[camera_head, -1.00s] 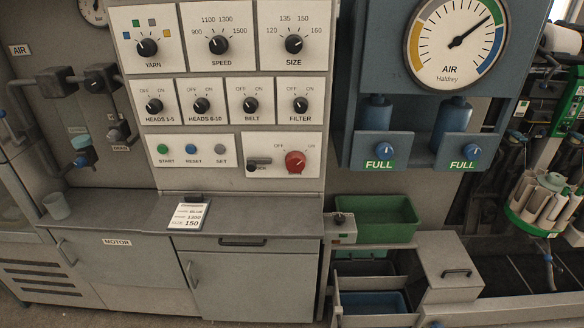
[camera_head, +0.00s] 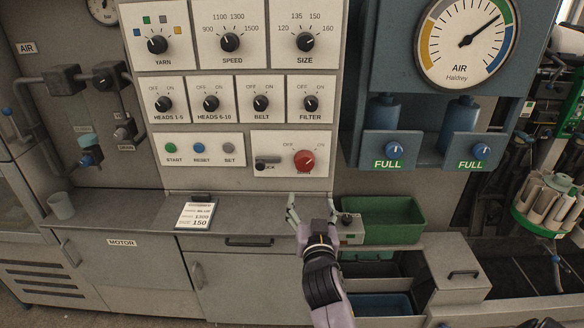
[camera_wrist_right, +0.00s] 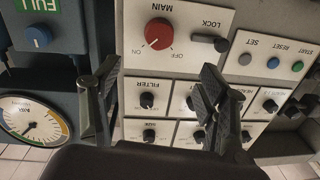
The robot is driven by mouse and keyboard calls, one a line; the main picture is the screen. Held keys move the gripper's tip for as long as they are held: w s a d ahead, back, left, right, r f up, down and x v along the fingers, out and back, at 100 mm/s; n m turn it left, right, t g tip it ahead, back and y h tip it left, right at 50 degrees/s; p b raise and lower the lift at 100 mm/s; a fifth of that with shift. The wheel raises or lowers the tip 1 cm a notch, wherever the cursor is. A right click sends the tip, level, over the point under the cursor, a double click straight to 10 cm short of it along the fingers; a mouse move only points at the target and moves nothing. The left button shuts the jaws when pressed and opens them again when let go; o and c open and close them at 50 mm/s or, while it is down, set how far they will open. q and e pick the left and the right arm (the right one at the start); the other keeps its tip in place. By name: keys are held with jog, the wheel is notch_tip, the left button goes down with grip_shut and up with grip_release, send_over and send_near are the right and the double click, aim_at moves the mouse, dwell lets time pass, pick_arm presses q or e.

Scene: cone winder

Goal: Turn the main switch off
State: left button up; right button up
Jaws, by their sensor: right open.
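The main switch is a red round knob (camera_head: 304,160) on a white plate low on the control panel, with OFF marked at its left and ON at its right. Its pointer seems to face ON. A dark lock lever (camera_head: 266,163) sits left of it on the same plate. My right gripper (camera_head: 312,207) is open and empty, below the plate and apart from the knob. In the right wrist view the picture is upside down; the red knob (camera_wrist_right: 158,33) shows beyond the open fingers (camera_wrist_right: 158,78), between them. My left gripper is not in view.
Selector knobs (camera_head: 230,42) fill the panel above. Start, reset and set buttons (camera_head: 200,148) sit to the left. A grey counter (camera_head: 255,212) with a card (camera_head: 196,216) lies below. A green bin (camera_head: 385,235) and a small control box (camera_head: 350,238) are by the gripper.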

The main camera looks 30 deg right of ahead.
aim_at(305, 166)
jog(key=p+x, duration=0.3)
jog(key=x, duration=1.4)
jog(key=shift+w+d+r, duration=0.1)
jog(key=shift+w, duration=0.05)
jog(key=shift+c, duration=0.5)
jog(key=c, duration=1.1)
